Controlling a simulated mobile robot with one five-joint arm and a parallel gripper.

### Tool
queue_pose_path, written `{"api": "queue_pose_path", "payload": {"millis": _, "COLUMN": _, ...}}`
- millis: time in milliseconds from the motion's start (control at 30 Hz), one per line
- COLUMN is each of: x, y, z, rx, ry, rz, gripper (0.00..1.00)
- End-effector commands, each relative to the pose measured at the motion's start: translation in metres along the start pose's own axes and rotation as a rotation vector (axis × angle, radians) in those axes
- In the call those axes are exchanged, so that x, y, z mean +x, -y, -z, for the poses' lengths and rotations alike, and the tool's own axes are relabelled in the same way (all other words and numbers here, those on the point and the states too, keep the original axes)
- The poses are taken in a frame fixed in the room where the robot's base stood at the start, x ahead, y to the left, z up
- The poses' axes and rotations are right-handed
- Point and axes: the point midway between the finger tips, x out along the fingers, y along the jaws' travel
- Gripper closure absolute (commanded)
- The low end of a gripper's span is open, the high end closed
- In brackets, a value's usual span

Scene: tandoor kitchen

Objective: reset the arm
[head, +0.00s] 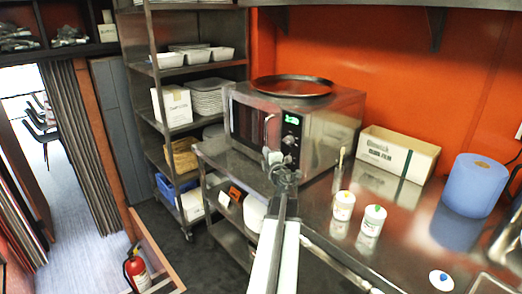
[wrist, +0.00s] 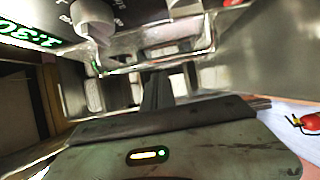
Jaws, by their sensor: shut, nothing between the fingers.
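My arm reaches up from the bottom middle of the head view, and my gripper (head: 272,158) is at its far end. It is shut with nothing between its fingers. It appears in front of the lower right of the steel microwave (head: 258,122), near its knobs. I cannot tell whether it touches the microwave. In the wrist view the dark narrow fingers (wrist: 157,92) show beyond the grey-green housing of my own arm. A microwave knob (wrist: 92,18) and the green display (wrist: 28,33) show close by at the upper left, tilted.
The steel counter (head: 315,205) right of my arm holds two white tubs (head: 343,205), a cardboard box (head: 397,153) and a blue paper roll (head: 475,185). A dark pan (head: 292,85) lies on the microwave. A shelf rack stands behind left. A fire extinguisher (head: 137,270) stands lower left.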

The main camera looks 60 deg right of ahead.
Motion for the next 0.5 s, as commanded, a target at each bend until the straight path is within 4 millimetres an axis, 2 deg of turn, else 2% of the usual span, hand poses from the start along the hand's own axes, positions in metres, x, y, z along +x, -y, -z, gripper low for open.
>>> {"api": "queue_pose_path", "payload": {"millis": 33, "x": -0.008, "y": 0.0, "z": -0.012, "rx": 0.0, "ry": 0.002, "rz": 0.0, "gripper": 1.0}}
{"api": "queue_pose_path", "payload": {"millis": 200, "x": -0.025, "y": 0.0, "z": -0.038, "rx": 0.0, "ry": -0.003, "rz": 0.0, "gripper": 1.0}}
{"api": "queue_pose_path", "payload": {"millis": 333, "x": -0.032, "y": 0.0, "z": -0.047, "rx": 0.0, "ry": -0.005, "rz": 0.0, "gripper": 1.0}}
{"api": "queue_pose_path", "payload": {"millis": 500, "x": -0.033, "y": 0.0, "z": -0.048, "rx": 0.0, "ry": -0.007, "rz": 0.0, "gripper": 1.0}}
